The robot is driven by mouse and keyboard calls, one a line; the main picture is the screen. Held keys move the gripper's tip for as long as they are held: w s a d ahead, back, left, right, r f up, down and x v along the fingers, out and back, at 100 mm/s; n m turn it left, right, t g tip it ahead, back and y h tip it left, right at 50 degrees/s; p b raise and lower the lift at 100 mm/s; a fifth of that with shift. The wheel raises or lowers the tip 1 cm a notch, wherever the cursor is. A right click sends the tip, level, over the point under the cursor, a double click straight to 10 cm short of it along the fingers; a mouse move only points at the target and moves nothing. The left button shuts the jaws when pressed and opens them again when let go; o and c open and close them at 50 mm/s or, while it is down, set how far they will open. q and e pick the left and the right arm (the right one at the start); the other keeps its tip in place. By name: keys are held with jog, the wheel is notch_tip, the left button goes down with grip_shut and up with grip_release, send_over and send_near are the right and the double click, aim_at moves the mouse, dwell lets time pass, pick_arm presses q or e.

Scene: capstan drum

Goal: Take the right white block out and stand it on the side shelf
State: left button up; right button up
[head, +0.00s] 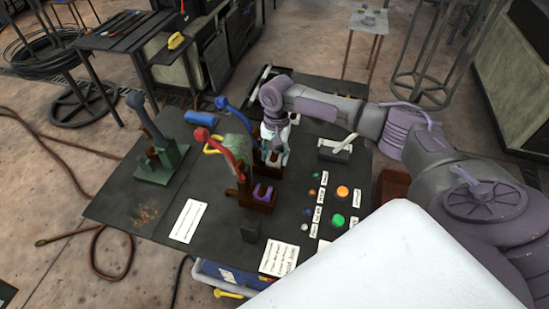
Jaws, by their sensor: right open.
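My right gripper (275,155) reaches in from the right and points down over the middle of the dark table, among the brown lever stands. It is open. Pale surfaces show around its fingers, but I cannot tell a white block from the gripper there. A red-knobbed lever (217,138) and a blue-knobbed lever (232,108) rise close to its left, with a grey-green rounded part (238,148) between them. A brown stand with a purple insert (262,193) is just in front of the gripper. I cannot tell which surface is the side shelf. My left gripper is not in view.
A green lever stand (163,165) is at the table's left. Green (338,221) and orange (342,192) buttons and white labels are at the right.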

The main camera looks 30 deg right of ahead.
jog(key=c, duration=1)
jog(key=shift+w+r, duration=0.1)
jog(key=shift+r, duration=0.05)
